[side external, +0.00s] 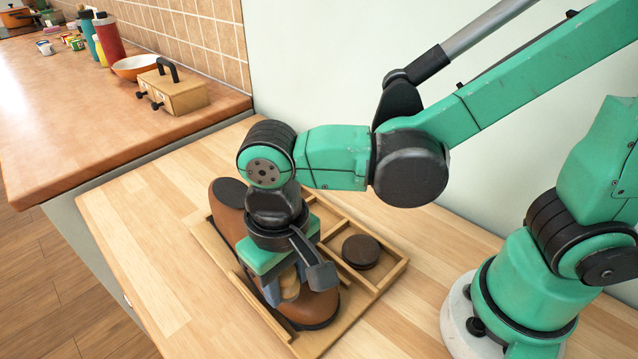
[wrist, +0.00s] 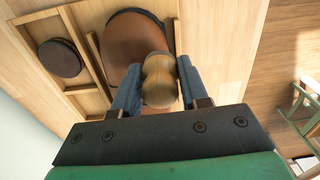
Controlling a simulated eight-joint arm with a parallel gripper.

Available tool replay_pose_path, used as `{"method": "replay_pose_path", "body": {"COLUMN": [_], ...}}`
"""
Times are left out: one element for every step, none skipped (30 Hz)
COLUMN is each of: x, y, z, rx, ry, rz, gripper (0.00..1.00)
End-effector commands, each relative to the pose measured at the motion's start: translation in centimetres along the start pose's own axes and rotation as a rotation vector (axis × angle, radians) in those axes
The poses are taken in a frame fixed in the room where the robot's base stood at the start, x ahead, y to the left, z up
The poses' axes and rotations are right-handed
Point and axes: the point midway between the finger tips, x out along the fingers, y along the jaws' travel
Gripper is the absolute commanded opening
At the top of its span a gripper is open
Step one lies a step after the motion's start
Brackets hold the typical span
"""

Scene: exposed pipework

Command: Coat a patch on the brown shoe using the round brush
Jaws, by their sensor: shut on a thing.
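The brown shoe (side external: 226,205) lies in the long compartment of a wooden tray (side external: 372,291), partly hidden behind my gripper (side external: 286,290). It also shows in the wrist view (wrist: 130,38). My gripper points down over the shoe, with its blue fingers shut on the wooden handle of the round brush (wrist: 158,82). The handle shows between the fingers in the side view (side external: 289,282). The bristles are hidden, and I cannot tell whether they touch the shoe. A round dark brown tin or disc (side external: 361,251) sits in a smaller compartment beside the shoe.
The tray stands on a light wooden table (side external: 150,240) with bare surface around it. A higher counter (side external: 110,110) at the left carries a wooden box with a black handle (side external: 172,90), an orange bowl (side external: 135,67) and bottles (side external: 107,38). A wall runs behind.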

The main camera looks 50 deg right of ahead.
Motion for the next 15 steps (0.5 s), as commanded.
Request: {"method": "replay_pose_path", "body": {"x": [0.6, 1.1, 1.5, 1.4, 1.3, 1.3, 1.3, 1.3, 1.3, 1.4, 1.4, 1.4, 1.5, 1.4, 1.4], "y": [0.0, 0.0, 0.2, 0.5, 0.8, 1.2, 1.5, 1.8, 2.1, 2.4, 2.7, 3.0, 3.3, 3.6, 3.9], "z": [0.0, 0.0, 0.0, 0.0, 0.0, 0.1, 0.1, 0.1, 0.1, 0.1, 0.1, 0.1, 0.2, 0.2, 0.2], "rx": [0.000, 0.000, 0.002, 0.003, 0.003, 0.003, 0.004, 0.003, 0.003, 0.004, 0.004, 0.003, 0.004, 0.004, 0.003], "ry": [0.000, 0.000, 0.000, 0.000, 0.000, 0.000, 0.000, 0.000, 0.000, 0.000, 0.000, 0.000, 0.000, 0.000, 0.000], "rz": [0.000, 0.000, 0.000, 0.000, 0.000, 0.000, 0.000, 0.000, 0.000, 0.000, 0.000, 0.000, 0.000, 0.000, 0.000], "gripper": [0.00, 0.00, 0.00, 0.00, 0.00, 0.00, 0.00, 0.00, 0.00, 0.00, 0.00, 0.00, 0.00, 0.00, 0.00]}}
